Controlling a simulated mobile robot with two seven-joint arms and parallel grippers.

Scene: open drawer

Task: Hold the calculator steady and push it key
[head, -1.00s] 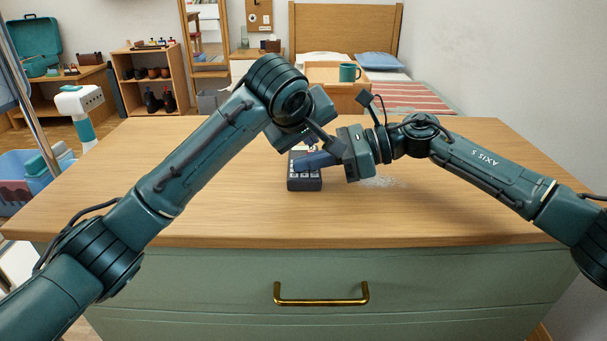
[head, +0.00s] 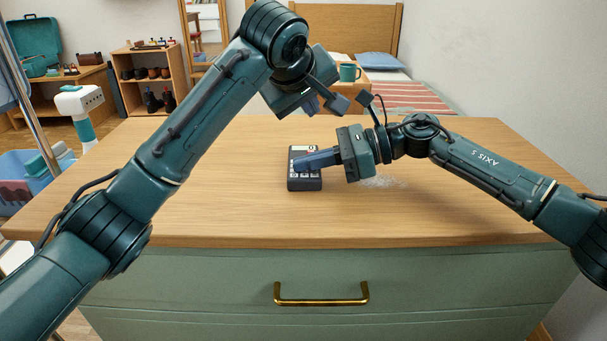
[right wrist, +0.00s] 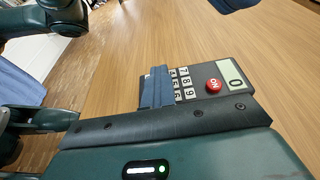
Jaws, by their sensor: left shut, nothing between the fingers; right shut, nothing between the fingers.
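The dark calculator (head: 305,185) lies flat on the wooden top of the drawer unit. In the right wrist view the calculator (right wrist: 208,72) shows white number keys, a red ON key (right wrist: 213,85) and a display (right wrist: 234,80) reading 0. My right gripper (head: 300,163) is shut, with nothing between its fingers. Its blue fingers (right wrist: 157,87) lie across the calculator's keys and hide some of them; I cannot tell how firmly they touch. My left gripper (head: 313,104) is shut and empty, raised above and behind the calculator, clear of it.
The wooden top (head: 200,215) is otherwise clear around the calculator, apart from a pale speckled patch (head: 382,182) to its right. A closed green drawer with a brass handle (head: 321,302) is below the front edge. A teal mug (head: 349,72) stands farther back.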

